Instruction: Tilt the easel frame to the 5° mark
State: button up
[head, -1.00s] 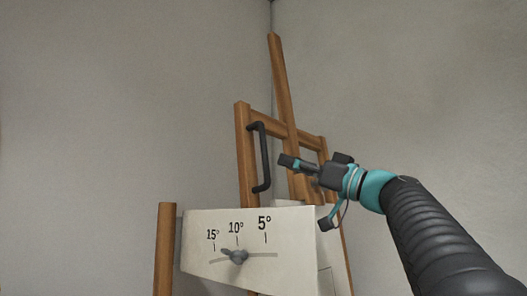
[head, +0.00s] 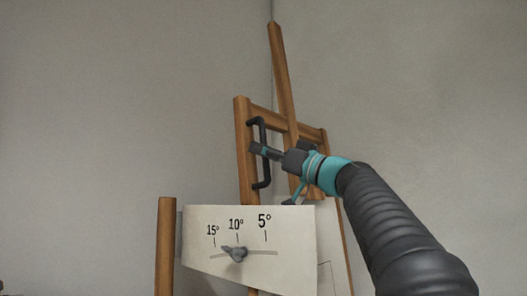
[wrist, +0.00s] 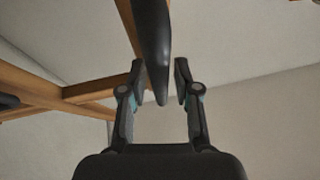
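The wooden easel frame (head: 241,140) stands in the room's corner with a black bar handle (head: 266,175) on its left upright. A white scale plate (head: 300,260) below reads 15°, 10° and 5°. Its grey pointer (head: 236,253) sits close to the 10° mark, slightly left of it. My gripper (head: 257,149) is at the upper half of the handle. In the wrist view, my gripper (wrist: 160,82) is open, with the dark handle (wrist: 151,35) running between its two fingers. A gap shows on each side of the handle, so the fingers look apart from it.
A wooden post (head: 166,245) stands left of the scale plate. A tall slanted wooden mast (head: 281,75) rises behind the frame. Plain grey walls (head: 110,100) surround the corner, and the space left of the handle is clear.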

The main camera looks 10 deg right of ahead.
grip_shut()
jog(key=shift+s+d+f+b, duration=0.15)
jog(key=shift+s+d+b, duration=0.1)
jog(key=shift+b, duration=0.1)
jog(key=shift+y, duration=0.3)
jog(key=s+d+b, duration=0.2)
jog(key=s, duration=0.1)
jog(key=s+d, duration=0.1)
jog(key=shift+s+r+b, duration=0.3)
jog(key=shift+r+b, duration=0.05)
jog(key=shift+b, duration=0.05)
jog(key=shift+o, duration=2.1)
grip_release()
